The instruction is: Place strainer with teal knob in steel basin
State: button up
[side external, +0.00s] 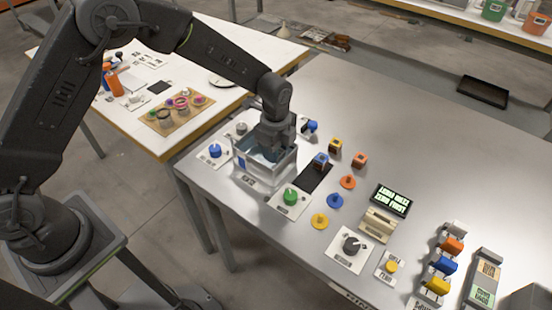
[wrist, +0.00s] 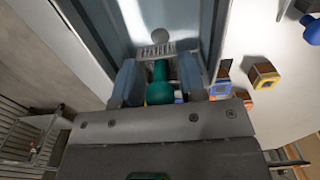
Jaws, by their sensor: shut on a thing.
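The steel basin (side external: 268,179) is an open box near the table's left end. My gripper (side external: 263,150) points down into its opening in the side view, with its fingertips partly behind the basin's wall. In the wrist view, my gripper (wrist: 159,82) is shut on a teal knob (wrist: 160,74), held between two grey-blue fingers. The basin's grey-blue inside (wrist: 185,20) fills the wrist view's top middle. I cannot tell whether the strainer touches the basin floor.
A green knob (side external: 290,196) on a white plate stands just in front of the basin. A blue knob (side external: 214,150) is at its left. Blue (side external: 320,161) and orange (side external: 360,159) blocks stand to the right. Coloured discs lie nearby.

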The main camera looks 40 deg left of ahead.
jog(key=shift+f, duration=2)
jog(key=shift+f, duration=0.1)
jog(key=o, duration=1)
jog(key=shift+f, duration=0.1)
